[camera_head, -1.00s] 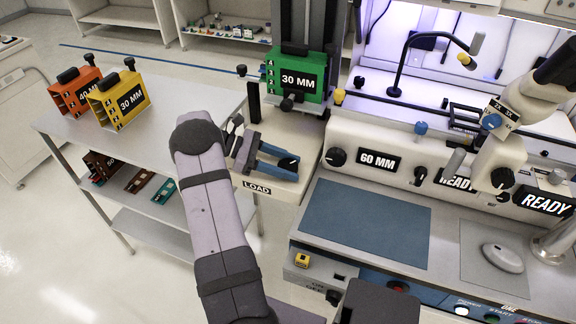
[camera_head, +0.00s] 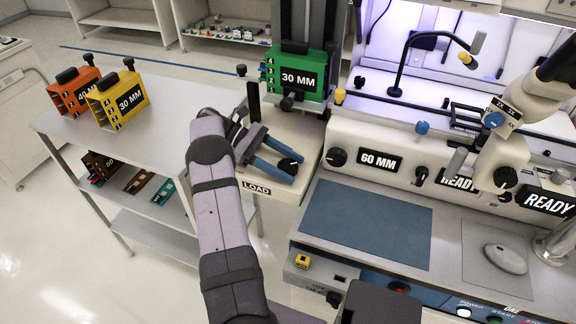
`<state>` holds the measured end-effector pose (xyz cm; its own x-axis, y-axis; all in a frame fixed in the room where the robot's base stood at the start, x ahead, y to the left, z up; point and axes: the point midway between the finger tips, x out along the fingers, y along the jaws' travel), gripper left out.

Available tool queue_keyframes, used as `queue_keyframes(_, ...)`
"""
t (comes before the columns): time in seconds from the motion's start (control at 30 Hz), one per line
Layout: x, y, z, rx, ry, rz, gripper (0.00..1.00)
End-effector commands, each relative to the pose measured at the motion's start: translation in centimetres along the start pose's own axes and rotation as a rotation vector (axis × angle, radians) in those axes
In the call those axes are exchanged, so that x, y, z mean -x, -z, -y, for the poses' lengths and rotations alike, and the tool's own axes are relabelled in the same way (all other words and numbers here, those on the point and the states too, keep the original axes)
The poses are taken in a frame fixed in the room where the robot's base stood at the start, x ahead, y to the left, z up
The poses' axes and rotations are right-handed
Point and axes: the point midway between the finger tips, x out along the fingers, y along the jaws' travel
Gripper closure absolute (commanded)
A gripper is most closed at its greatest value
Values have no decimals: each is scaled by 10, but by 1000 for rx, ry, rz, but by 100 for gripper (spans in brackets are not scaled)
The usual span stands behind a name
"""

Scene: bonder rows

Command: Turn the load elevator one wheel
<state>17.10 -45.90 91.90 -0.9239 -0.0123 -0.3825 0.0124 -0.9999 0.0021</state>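The load elevator has a cream base (camera_head: 312,140) with a LOAD label (camera_head: 257,188) on its front. A green 30 MM magazine (camera_head: 296,75) stands upright on it. I cannot tell for sure which is the wheel.
A side table at left holds an orange 40 MM magazine (camera_head: 76,92) and a yellow 30 MM magazine (camera_head: 119,100). A lower shelf holds small coloured parts. To the right are a 60 MM panel knob (camera_head: 336,157), a blue mat (camera_head: 366,222), a mouse (camera_head: 504,257) and a microscope (camera_head: 545,90).

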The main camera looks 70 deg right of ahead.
Motion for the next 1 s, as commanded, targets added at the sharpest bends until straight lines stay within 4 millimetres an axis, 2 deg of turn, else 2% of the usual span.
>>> queue_keyframes(0.47,2,-5,0,0,0,-1,37)
queue_keyframes(1.0,32,-76,0,-2,-1,-2,37)
